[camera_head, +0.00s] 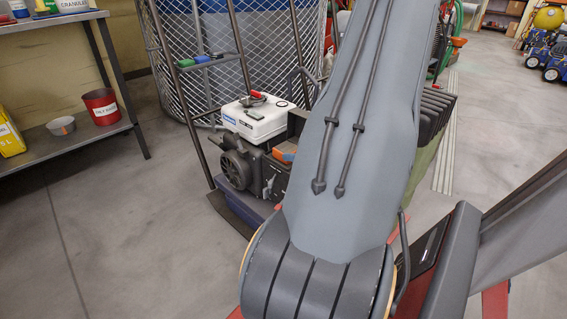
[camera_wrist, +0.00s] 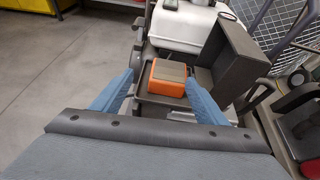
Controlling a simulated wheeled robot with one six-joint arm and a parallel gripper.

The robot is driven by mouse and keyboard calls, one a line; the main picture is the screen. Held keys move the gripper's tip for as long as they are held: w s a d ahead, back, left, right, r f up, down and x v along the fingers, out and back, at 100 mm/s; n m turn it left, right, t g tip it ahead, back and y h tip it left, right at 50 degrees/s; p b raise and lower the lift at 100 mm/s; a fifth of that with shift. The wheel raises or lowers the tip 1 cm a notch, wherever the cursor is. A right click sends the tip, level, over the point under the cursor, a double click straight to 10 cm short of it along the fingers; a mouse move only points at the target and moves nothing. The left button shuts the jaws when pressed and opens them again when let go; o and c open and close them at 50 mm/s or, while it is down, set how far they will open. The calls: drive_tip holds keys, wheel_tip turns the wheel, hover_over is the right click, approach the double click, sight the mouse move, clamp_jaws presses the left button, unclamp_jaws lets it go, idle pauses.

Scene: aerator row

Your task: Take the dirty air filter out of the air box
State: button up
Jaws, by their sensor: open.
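The air filter (camera_wrist: 168,78) is an orange block with a brownish top face. It sits in the dark open air box (camera_wrist: 155,98) on the engine. In the head view a bit of the orange filter (camera_head: 285,151) shows beside my arm. My gripper (camera_wrist: 160,88) is open in the wrist view, with one blue finger on each side of the filter and visible space between fingers and filter. I cannot tell how high the fingertips are over it. In the head view my arm hides the gripper.
A white fuel tank (camera_head: 257,117) stands right behind the air box. A raised dark panel (camera_wrist: 226,62) rises to the right of the filter. The machine's handle frame (camera_head: 240,62) is at its left. A shelf table (camera_head: 90,140) stands far left; open floor lies between.

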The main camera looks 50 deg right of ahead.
sight(290, 150)
drive_tip(key=shift+d+f+m+h, duration=0.35)
drive_tip(key=shift+d+f, duration=0.2)
drive_tip(key=shift+d, duration=0.3)
drive_tip(key=b+x, duration=0.3)
drive_tip(key=x, duration=0.3)
drive_tip(key=shift+w+f, duration=0.15)
drive_tip(key=shift+w, duration=0.25)
drive_tip(key=c, duration=0.8)
